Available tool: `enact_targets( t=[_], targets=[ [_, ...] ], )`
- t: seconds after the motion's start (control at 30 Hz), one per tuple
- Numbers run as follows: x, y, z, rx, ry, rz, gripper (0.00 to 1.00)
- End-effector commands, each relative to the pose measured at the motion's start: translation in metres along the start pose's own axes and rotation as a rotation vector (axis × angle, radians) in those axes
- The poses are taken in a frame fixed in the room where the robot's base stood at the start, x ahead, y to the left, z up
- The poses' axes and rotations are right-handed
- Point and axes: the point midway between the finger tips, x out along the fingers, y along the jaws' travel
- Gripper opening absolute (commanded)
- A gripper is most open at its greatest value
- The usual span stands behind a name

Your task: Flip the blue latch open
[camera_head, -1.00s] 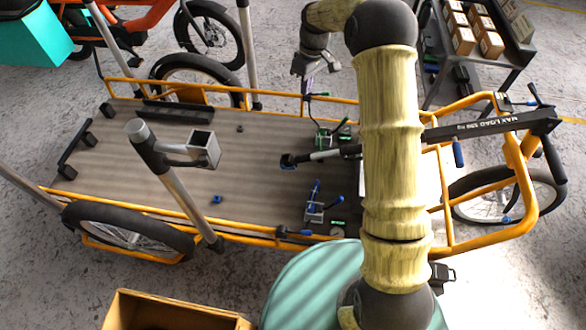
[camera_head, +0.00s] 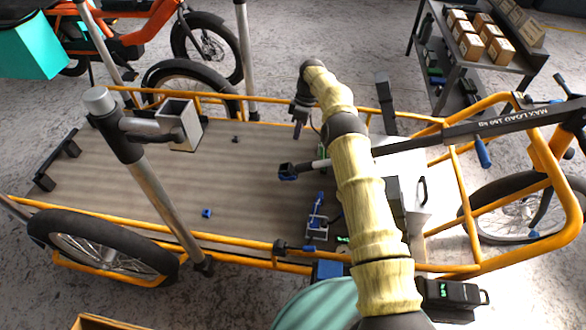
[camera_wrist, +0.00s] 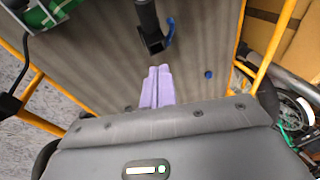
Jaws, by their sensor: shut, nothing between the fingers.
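Several small blue parts show on the yellow cargo bike's deck, and I cannot tell for certain which is the task's latch. A small clamp with an upright blue handle (camera_head: 320,203) stands on the deck near the front rail. In the wrist view a curved blue lever (camera_wrist: 169,32) sits beside a black post (camera_wrist: 151,38), just beyond my fingertips. My gripper (camera_head: 297,133) is over the deck's far side, its purple fingers (camera_wrist: 157,72) pressed together and empty, apart from the lever.
A blue-handled part (camera_head: 295,247) sits on the near yellow rail. A small blue knob (camera_head: 207,213) lies on the deck. A black load bar (camera_head: 470,128) crosses at right. The deck's left half is mostly clear.

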Motion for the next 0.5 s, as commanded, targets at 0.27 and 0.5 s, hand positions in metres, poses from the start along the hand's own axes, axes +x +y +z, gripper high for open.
enact_targets(
  t=[0.27,0.5],
  targets=[
    [0.013,0.000,0.001,0.001,-0.001,-0.002,0.00],
    [0.050,0.000,0.001,0.001,-0.002,-0.003,0.00]
  ],
)
